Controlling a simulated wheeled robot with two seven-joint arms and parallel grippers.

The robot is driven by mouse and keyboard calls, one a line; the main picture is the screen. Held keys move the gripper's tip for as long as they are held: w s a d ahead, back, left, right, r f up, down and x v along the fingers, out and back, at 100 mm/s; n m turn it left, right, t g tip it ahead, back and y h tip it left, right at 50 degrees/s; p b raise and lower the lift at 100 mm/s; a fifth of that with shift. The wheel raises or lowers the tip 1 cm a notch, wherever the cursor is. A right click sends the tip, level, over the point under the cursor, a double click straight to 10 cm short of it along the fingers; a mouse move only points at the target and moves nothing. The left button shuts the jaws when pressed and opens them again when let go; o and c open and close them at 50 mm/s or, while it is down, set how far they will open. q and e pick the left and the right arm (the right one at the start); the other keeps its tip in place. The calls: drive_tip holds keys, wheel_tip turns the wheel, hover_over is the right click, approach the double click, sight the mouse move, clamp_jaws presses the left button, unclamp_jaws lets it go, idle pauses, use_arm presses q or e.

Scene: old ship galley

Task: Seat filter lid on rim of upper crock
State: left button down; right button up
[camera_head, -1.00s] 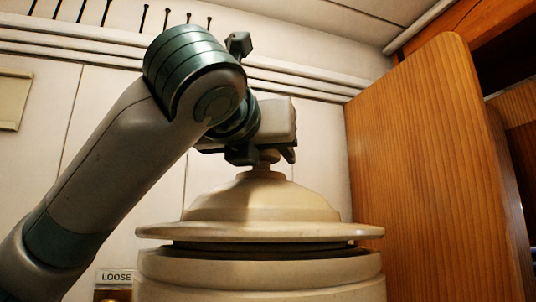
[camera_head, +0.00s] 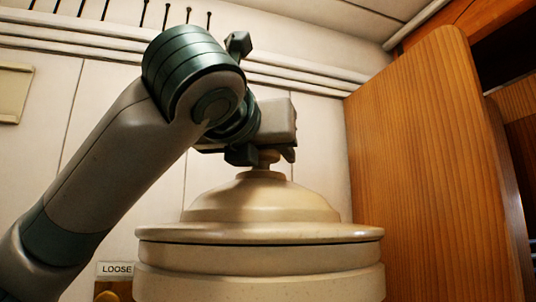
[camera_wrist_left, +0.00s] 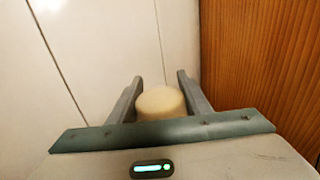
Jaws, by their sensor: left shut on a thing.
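The filter lid (camera_head: 262,205) is a cream dome with a wide flat brim and a knob on top. It sits level over the upper crock (camera_head: 260,283), a cream speckled cylinder, with only a thin dark line between brim and rim. I cannot tell whether the brim fully touches all round. My left gripper (camera_head: 268,156) comes from above and is shut on the lid's knob. In the left wrist view the round knob (camera_wrist_left: 161,103) is between the two fingers. My right gripper is not in view.
A wooden panel (camera_head: 430,170) stands close to the right of the crock. A pale panelled wall (camera_head: 110,130) is behind. A label reading "LOOSE" (camera_head: 116,269) is at lower left, with a wooden knob (camera_head: 107,296) below it.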

use_arm(q)
drive_tip(key=c, duration=0.9)
unclamp_jaws()
drive_tip(key=shift+s, duration=0.15)
drive_tip(key=shift+f, duration=0.2)
drive_tip(key=shift+s+a+b, duration=0.15)
drive_tip(key=shift+s+b, duration=0.25)
drive_tip(key=shift+s, duration=0.05)
drive_tip(key=shift+r+b+v, duration=0.2)
drive_tip(key=shift+b+v, duration=2.95)
drive_tip(key=shift+v, duration=5.1)
drive_tip(key=shift+w, duration=0.1)
